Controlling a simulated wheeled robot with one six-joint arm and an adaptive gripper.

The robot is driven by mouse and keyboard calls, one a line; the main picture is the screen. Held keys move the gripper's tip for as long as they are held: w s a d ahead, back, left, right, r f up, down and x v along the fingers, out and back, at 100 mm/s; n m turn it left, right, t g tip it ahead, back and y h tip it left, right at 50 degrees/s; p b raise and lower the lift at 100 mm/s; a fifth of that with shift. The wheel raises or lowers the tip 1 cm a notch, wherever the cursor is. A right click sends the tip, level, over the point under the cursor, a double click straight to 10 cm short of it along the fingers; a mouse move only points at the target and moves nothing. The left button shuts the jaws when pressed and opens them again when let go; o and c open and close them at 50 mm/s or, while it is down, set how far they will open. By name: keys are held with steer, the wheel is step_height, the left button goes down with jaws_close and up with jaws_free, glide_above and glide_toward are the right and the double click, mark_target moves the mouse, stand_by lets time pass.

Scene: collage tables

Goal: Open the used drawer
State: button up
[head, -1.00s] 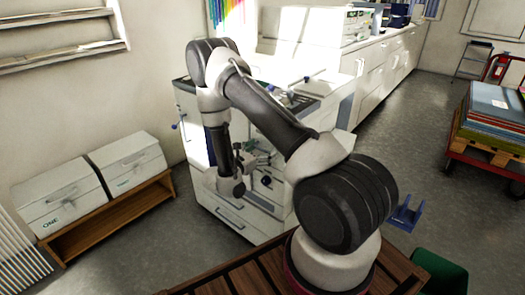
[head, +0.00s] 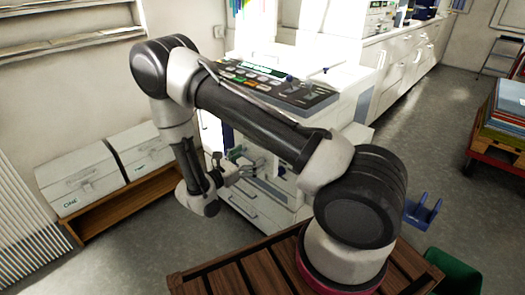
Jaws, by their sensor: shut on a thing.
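The white machine (head: 348,85) with a dark control panel (head: 277,85) stands behind my arm. Drawer fronts (head: 262,212) with grey handles show low on its near face. I cannot read which drawer is marked used. My gripper (head: 262,165) is at the machine's front, above these lower drawers. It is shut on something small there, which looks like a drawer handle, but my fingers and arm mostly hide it. I cannot tell how far any drawer stands out.
Two white boxes (head: 80,184) stand on a low wooden shelf (head: 118,215) at left. A brown slatted table (head: 225,280) is in front. A cart with stacked sheets (head: 505,115) is at right. Grey floor (head: 440,160) is clear between machine and cart.

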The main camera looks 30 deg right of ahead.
steer(key=v, duration=0.6)
steer(key=shift+s+a, duration=0.2)
steer(key=shift+a, duration=0.15)
steer(key=shift+r, duration=0.1)
